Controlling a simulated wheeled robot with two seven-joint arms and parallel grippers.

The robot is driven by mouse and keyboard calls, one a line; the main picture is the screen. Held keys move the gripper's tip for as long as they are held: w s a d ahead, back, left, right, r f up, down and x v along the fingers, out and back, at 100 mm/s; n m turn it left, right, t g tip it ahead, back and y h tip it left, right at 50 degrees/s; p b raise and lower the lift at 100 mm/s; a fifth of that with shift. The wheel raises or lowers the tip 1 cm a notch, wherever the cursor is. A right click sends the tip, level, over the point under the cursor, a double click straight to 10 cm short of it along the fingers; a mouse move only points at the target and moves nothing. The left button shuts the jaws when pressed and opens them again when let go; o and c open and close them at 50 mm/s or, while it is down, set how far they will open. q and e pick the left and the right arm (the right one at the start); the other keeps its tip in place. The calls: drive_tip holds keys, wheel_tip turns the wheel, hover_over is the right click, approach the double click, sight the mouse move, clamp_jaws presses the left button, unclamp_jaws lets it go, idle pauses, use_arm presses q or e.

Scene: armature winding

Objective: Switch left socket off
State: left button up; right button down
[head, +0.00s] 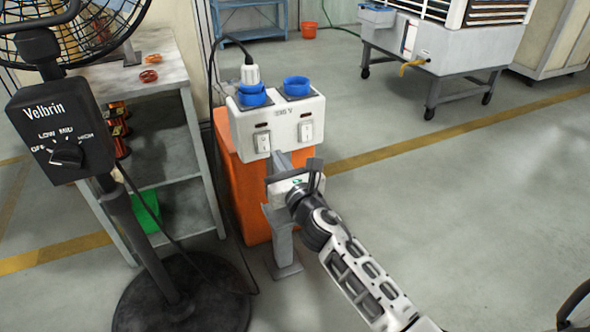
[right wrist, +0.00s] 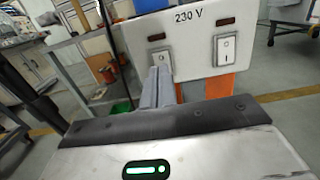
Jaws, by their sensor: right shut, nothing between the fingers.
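The white 230 V socket box (head: 283,117) stands on a grey post in the head view. Its left switch (head: 262,141) is below the left blue socket, which has a white plug (head: 250,75) in it. The right switch (head: 306,131) is beside it. Both switches also show in the right wrist view, the left one (right wrist: 160,58) partly covered at the bottom. Their positions are hard to tell. The small indicators above them look dark red. My right gripper (head: 281,160) is shut and empty, just below the box. Its fingertips (right wrist: 157,74) point toward the left switch; contact is unclear. My left gripper is out of view.
A black fan (head: 55,130) with a round base stands at the left. Behind it is a grey shelf (head: 170,85) with coils. An orange block (head: 228,170) stands behind the post. The plug's black cable runs up from the box.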

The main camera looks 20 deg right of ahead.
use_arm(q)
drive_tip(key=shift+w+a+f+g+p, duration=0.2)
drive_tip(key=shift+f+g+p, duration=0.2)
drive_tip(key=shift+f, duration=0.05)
use_arm(e)
drive_tip(key=s, duration=0.7)
drive_tip(key=shift+r, duration=0.35)
drive_tip(key=shift+w, duration=0.1)
